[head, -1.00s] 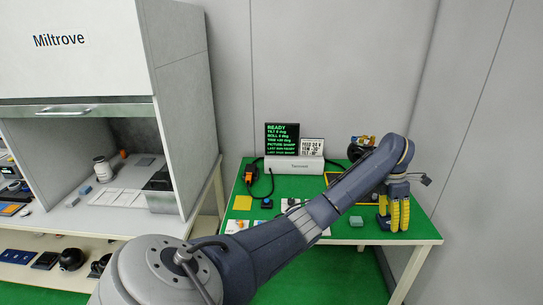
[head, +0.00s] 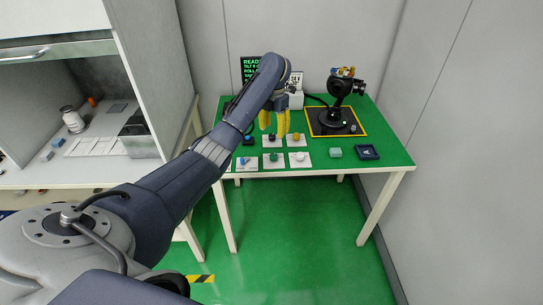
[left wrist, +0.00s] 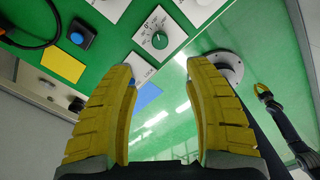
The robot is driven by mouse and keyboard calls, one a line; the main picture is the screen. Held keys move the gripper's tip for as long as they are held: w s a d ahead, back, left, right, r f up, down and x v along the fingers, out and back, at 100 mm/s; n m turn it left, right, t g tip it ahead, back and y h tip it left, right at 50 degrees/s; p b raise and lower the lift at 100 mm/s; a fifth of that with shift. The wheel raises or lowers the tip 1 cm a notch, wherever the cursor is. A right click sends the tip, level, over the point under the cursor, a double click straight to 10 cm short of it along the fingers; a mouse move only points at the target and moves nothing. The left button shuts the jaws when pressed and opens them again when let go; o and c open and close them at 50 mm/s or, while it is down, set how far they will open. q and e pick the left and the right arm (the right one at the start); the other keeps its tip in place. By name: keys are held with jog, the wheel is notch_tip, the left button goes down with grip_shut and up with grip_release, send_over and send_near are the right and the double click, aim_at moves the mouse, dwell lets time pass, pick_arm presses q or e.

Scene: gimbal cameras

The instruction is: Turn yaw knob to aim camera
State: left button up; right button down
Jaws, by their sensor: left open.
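Several knobs on white plates stand on the green table in the head view: a black one (head: 272,137), an orange one (head: 297,137), a green one (head: 273,157), a white one (head: 299,157) and a blue one (head: 244,160). Their labels are too small to tell which is yaw. The black gimbal camera (head: 340,90) stands at the right. My left gripper (head: 274,123) hangs above the knobs, yellow fingers open and empty; it also shows in the left wrist view (left wrist: 160,68).
A yellow-edged mat (head: 318,130) lies under the gimbal camera. A teal block (head: 335,153) and a dark blue tray (head: 367,152) lie at the front right. The screen (head: 249,70) is partly hidden by my arm. A blue button (left wrist: 80,36) is near a yellow sheet (left wrist: 62,64).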

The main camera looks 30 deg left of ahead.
aim_at(274, 155)
pick_arm(q)
notch_tip(274, 155, down, 14)
jog(key=shift+f, duration=0.1)
dwell(0.7)
grip_shut()
dwell(0.4)
